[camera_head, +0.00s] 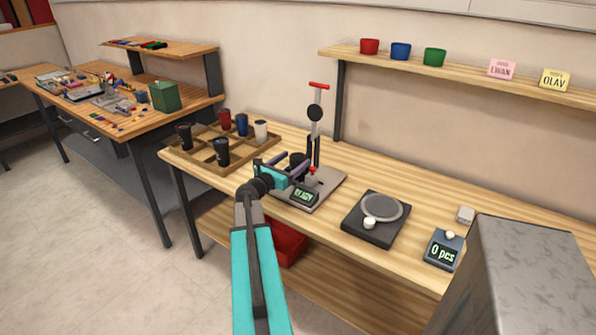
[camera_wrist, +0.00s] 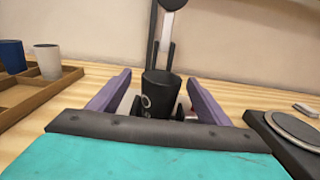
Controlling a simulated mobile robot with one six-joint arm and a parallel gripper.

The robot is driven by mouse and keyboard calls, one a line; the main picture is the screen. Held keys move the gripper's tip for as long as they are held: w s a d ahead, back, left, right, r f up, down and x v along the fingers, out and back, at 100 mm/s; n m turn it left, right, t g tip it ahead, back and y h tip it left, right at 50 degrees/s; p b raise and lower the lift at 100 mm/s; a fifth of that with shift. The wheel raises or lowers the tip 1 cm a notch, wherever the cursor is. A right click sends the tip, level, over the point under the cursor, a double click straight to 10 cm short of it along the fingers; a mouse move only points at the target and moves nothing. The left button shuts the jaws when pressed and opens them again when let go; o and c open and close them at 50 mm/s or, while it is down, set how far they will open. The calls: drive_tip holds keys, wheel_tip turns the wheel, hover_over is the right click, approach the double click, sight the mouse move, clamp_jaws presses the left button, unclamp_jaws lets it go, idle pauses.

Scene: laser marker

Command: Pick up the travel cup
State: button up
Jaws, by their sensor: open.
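A black travel cup (camera_wrist: 159,92) with a small pale ring mark on its side sits at the laser marker (camera_head: 327,190), in front of its column. In the head view the cup (camera_head: 297,159) is partly hidden by my gripper. My gripper (camera_head: 290,165) is open, its purple fingers pointing at the marker. In the wrist view my gripper (camera_wrist: 159,80) has one finger on each side of the cup, with gaps visible on both sides. The cup's lower part is hidden behind the gripper body. The marker's display (camera_head: 304,195) reads READY.
A wooden divided tray (camera_head: 197,160) with several cups stands left of the marker. A shelf (camera_head: 460,78) with cups and name cards hangs above.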

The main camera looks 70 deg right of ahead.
sight(302, 155)
drive_tip(key=shift+s+d, duration=0.2)
drive_tip(key=shift+d, duration=0.5)
drive_tip(key=shift+p+x, duration=0.8)
drive_tip(key=shift+x, duration=1.8)
drive_tip(key=shift+s, duration=0.15)
drive_tip(key=c, duration=0.8)
